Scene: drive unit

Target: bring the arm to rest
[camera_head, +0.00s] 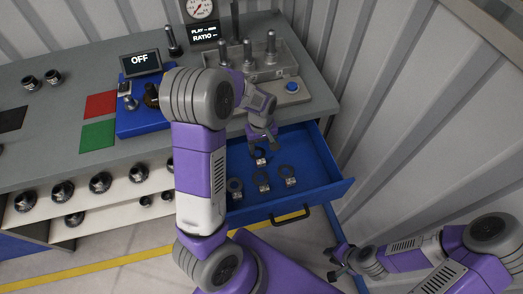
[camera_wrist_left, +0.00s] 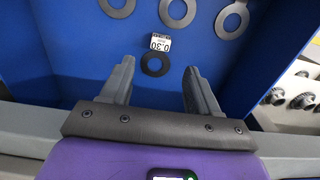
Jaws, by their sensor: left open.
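My left gripper (camera_head: 263,143) is open and empty, over the open blue drawer (camera_head: 325,187). Its two fingers (camera_wrist_left: 154,90) stand apart in the left wrist view. A small dark ring with a white tag reading 0.30 (camera_wrist_left: 155,63) lies on the drawer floor ahead of the gap between them. It also shows just below the gripper in the head view (camera_head: 260,158). Several larger tagged rings (camera_head: 287,172) lie nearer the drawer front. My right gripper (camera_head: 336,262) is at the lower right, apart from the drawer, with its fingers apart and nothing visible between them.
The grey bench (camera_head: 60,100) carries a blue fixture (camera_head: 140,122) with an OFF display, red and green pads, and a holder with pegs (camera_head: 262,62). Shelves with dark gear parts (camera_head: 100,183) are at the left. A corrugated wall (camera_head: 430,110) stands at the right.

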